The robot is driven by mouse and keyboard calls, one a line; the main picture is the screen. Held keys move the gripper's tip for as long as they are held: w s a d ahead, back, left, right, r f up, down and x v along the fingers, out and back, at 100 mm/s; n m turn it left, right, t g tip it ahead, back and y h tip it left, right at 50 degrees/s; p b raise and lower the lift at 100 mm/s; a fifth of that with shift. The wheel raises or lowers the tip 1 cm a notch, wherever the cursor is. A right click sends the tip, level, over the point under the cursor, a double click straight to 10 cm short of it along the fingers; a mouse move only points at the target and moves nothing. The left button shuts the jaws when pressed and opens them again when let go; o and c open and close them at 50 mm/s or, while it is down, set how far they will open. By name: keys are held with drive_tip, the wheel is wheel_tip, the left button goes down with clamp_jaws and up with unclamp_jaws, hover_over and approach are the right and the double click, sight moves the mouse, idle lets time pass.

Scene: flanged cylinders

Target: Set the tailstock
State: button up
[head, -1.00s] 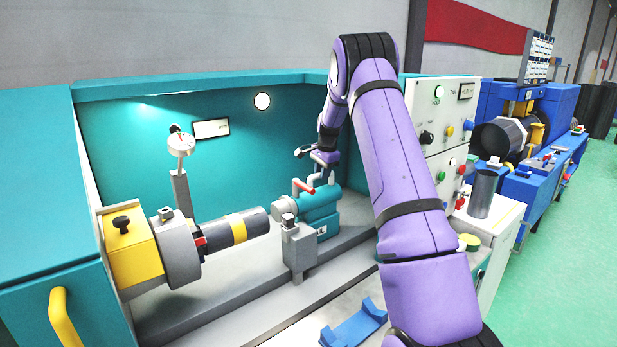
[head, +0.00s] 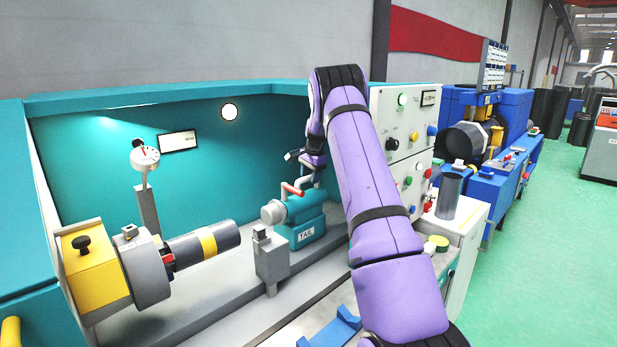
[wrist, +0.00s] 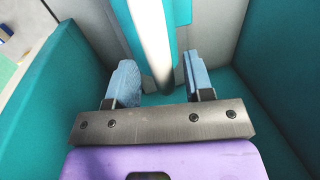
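The teal tailstock (head: 307,232), labelled TAIL, stands on the machine bed. Its grey nose (head: 272,213) faces left, and a lever with a red handle (head: 291,189) rises from its top. A dark cylinder with a yellow band (head: 222,239) lies level in the grey chuck (head: 145,270); its free end is apart from the tailstock nose. My gripper (wrist: 160,85) is above and behind the tailstock, partly hidden by my arm in the head view. In the wrist view its two blue-grey fingers are spread. A pale bar (wrist: 150,40) shows between and beyond them; contact cannot be told.
A grey post (head: 271,258) stands in front of the tailstock. A dial gauge (head: 145,157) on a stand is behind the chuck. A control panel (head: 405,140) is right of my arm. A blue cradle (head: 335,328) lies at the front.

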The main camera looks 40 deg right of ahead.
drive_tip(key=shift+a, duration=0.15)
drive_tip(key=shift+r, duration=0.35)
wheel_tip(320, 180, up, 3)
drive_tip(key=s+a+r, duration=0.1)
drive_tip(key=s+a, duration=0.7)
drive_tip(key=s, duration=0.5)
drive_tip(key=shift+s, duration=0.35)
drive_tip(key=shift+a+r, duration=0.15)
